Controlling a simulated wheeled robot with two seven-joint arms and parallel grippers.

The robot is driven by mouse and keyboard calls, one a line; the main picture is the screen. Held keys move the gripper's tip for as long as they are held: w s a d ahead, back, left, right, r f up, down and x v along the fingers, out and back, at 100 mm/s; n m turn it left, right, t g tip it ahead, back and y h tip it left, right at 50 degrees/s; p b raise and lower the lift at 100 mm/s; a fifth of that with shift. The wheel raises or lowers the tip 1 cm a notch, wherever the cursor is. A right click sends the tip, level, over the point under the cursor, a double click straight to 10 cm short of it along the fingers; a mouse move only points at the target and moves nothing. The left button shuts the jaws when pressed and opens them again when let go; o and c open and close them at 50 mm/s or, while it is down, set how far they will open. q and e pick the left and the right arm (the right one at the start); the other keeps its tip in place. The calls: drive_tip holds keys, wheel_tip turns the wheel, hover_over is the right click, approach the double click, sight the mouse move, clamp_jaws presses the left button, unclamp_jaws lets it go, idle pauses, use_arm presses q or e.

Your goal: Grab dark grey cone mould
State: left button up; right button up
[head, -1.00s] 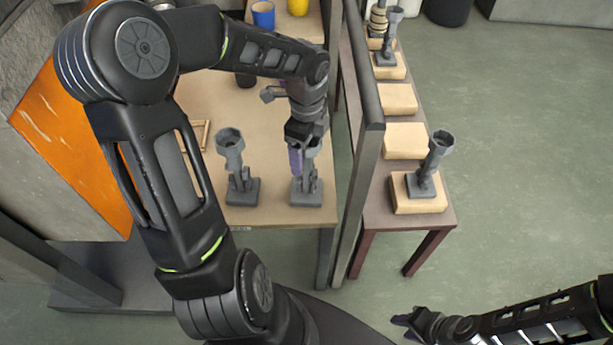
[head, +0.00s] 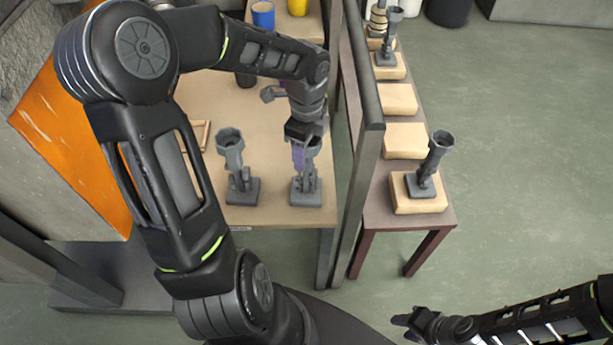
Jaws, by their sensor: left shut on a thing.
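A dark grey cone mould (head: 306,190) stands upright on its square base at the front right of the tan table. My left gripper (head: 304,158) comes down from above and is shut on its upper part, with purple-grey fingers along it. The gripper hides part of the cup and stem. A similar dark grey mould (head: 235,165) stands to its left, apart from it. Another such mould (head: 432,170) stands on a wooden block on the narrow table to the right. My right gripper (head: 403,328) is at the lower right, empty, with its fingertips apart.
A tall grey divider (head: 367,160) separates the tan table (head: 265,215) from the narrow table (head: 376,205). The narrow table holds several wooden blocks (head: 404,140), two of them bare in the middle. Blue (head: 263,14) and yellow (head: 299,6) cups stand at the back.

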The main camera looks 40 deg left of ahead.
use_arm(q)
clamp_jaws()
drive_tip(key=shift+r, duration=0.1)
wheel_tip(320, 180, up, 10)
drive_tip(key=shift+f, duration=0.1)
idle(0.6)
idle(0.4)
